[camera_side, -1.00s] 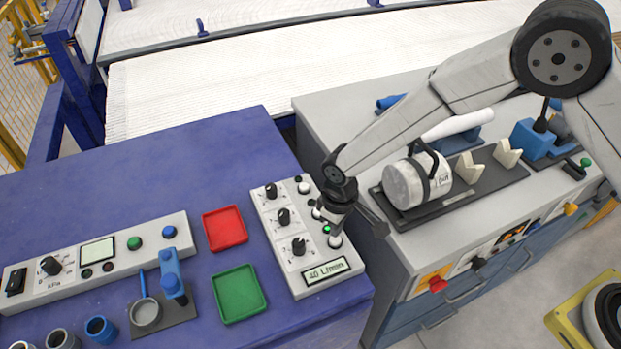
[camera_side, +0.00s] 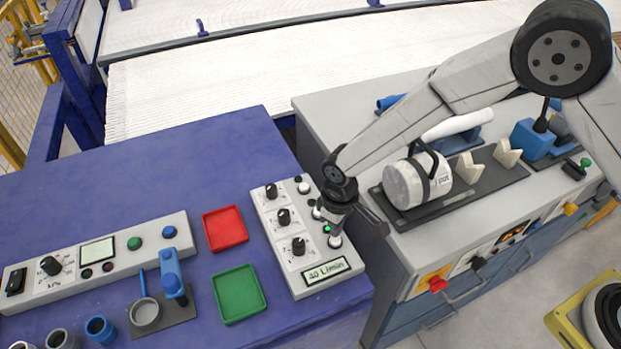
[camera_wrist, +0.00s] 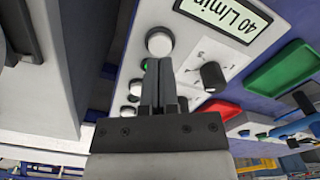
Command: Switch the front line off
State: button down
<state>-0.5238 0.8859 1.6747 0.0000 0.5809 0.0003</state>
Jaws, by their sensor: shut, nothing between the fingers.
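The grey control panel (camera_side: 285,262) has a row of black knobs, white round buttons and small lamps, with a display (camera_side: 326,271) reading 40 L/min at its front end. The front white button (camera_side: 335,242) has a lit green lamp (camera_side: 327,229) beside it. The front knob (camera_side: 298,246) is to its left. My gripper (camera_side: 335,232) is shut and empty, pointing down over the front button. In the wrist view, my fingertips (camera_wrist: 158,62) appear just below the front button (camera_wrist: 159,41) and partly over the green lamp (camera_wrist: 145,65). I cannot tell whether they touch the button.
A red tray (camera_side: 225,229) and a green tray (camera_side: 239,293) lie left of the panel on the blue table. A grey bench (camera_side: 420,232) with a white cylindrical part (camera_side: 404,185) stands close on the right. The blue table behind the panel is clear.

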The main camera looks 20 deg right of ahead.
aim_at(335, 240)
jog(key=shift+f, duration=1.35)
dwell(1.4)
jog(key=shift+r, duration=3.5)
jog(key=shift+d, duration=0.1)
jog(key=shift+d+r, duration=0.2)
jog(key=s+d+r+m+t, duration=0.1)
jog(key=s+d+r+m, duration=0.2)
jog(key=s+d, duration=0.3)
jog(key=s+d+r+m+t, duration=0.1)
jog(key=s+d+r+m, duration=0.2)
jog(key=d, duration=1.4)
jog(key=s+r, duration=0.3)
jog(key=s, duration=0.1)
jog(key=shift+r+t, duration=0.3)
jog(key=c, duration=1.3)
grip_release()
jog(key=shift+d, duration=0.1)
